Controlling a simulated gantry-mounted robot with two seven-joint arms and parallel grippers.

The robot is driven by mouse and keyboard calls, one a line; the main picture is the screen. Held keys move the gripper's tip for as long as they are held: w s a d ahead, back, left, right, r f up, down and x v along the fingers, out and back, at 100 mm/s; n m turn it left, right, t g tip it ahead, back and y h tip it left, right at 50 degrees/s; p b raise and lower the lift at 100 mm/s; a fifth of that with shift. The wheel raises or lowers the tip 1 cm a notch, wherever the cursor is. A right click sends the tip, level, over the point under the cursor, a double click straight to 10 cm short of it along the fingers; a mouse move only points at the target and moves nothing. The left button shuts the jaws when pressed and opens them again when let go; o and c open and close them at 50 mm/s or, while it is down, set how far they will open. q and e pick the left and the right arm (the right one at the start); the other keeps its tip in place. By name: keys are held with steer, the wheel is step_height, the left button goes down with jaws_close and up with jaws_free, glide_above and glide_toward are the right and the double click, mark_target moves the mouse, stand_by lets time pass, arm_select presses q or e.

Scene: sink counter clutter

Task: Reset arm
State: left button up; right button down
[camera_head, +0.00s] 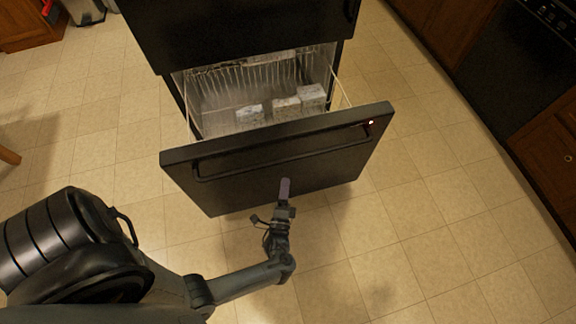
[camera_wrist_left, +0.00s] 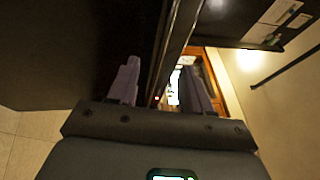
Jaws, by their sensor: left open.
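My left gripper (camera_head: 285,188) is in front of the black drawer front (camera_head: 240,178) in the head view, just below its long handle bar (camera_head: 275,158). In the left wrist view the two fingers of my left gripper (camera_wrist_left: 162,85) stand apart, with a dark bar running up between and beyond them. I cannot tell whether the fingers touch the handle. Nothing shows held between the fingers. My right gripper does not show in either view.
The drawer is pulled out from a black fridge (camera_head: 245,30) and holds several pale boxes (camera_head: 287,107). Wooden cabinets and a black oven (camera_head: 525,65) line the right side. The tiled floor (camera_head: 420,240) is clear in front and to the right.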

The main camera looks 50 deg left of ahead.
arm_select(q)
steer(key=s+a+f+m, duration=0.1)
steer(key=s+a, duration=0.1)
steer(key=s, duration=0.3)
steer(key=w+a+r+n+g+h+p, duration=0.1)
steer(key=w+a+r+n+h+p, duration=0.15)
steer(key=a+r+n, duration=0.2)
steer(key=d+r+n+g+h, duration=0.2)
steer(key=d+r+g+h, duration=0.3)
steer(key=d+r+h, duration=0.65)
steer(key=s+d+n+g, duration=0.3)
steer(key=s+g, duration=0.3)
steer(key=s, duration=0.4)
step_height(320, 180, up, 38)
steer(key=p, duration=3.8)
step_height(320, 180, down, 75)
steer(key=b, duration=7.5)
steer(key=shift+w+d+t, duration=0.15)
steer(key=shift+d+t, duration=0.1)
steer(key=shift+t, duration=0.05)
steer(key=shift+r, duration=0.15)
